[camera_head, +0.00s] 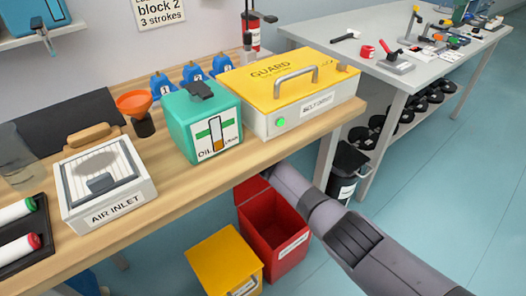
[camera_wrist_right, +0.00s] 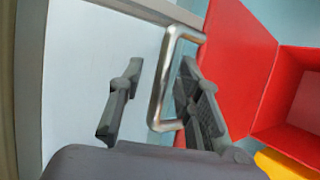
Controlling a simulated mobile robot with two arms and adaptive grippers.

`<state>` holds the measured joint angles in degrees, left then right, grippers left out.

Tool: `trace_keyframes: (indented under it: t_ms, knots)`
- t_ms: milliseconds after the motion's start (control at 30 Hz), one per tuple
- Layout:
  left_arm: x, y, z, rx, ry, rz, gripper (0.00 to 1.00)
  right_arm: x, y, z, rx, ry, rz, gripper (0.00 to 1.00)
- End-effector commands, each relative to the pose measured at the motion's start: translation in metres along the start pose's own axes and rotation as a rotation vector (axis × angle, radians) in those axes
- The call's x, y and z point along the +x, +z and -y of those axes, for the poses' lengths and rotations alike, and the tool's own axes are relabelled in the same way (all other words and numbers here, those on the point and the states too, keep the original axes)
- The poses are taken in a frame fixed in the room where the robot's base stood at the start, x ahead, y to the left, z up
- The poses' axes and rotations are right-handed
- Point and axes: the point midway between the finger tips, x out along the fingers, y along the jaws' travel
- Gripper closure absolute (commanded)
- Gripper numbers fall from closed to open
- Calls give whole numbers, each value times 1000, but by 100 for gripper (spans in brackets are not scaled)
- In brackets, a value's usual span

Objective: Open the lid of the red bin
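The red bin (camera_head: 272,232) stands on the floor below the front edge of the wooden table. Its lid (camera_head: 251,188) is raised and I can see into the bin. In the right wrist view the lid (camera_wrist_right: 236,65) stands upright beside the open bin (camera_wrist_right: 300,95). In the head view my right gripper is hidden; my arm comes in from the lower right. My left gripper is not in view.
A yellow bin (camera_head: 225,262) stands just left of the red one, and a black bin (camera_head: 346,172) to the right. The wooden table (camera_head: 185,178) is close above; it bears a yellow guard box (camera_head: 290,85) and a teal oil box (camera_head: 204,122). Floor on the right is clear.

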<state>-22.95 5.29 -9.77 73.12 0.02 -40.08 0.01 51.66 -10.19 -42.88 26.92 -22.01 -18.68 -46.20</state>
Motion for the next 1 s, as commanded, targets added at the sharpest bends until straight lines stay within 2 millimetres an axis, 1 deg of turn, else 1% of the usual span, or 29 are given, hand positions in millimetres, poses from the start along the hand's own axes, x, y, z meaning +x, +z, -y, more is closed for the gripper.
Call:
trace_keyframes:
  t_ms: [367, 567, 900, 1000]
  knots:
    - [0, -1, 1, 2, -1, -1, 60, -27, 1, 2, 0, -2, -3, 68]
    - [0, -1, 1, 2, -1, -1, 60, -49, 1, 1, -1, -1, -2, 68]
    - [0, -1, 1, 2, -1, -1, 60, -94, 1, 1, -3, -2, -4, 68]
    - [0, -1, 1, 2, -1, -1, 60, -104, 1, 1, -2, -2, -3, 68]
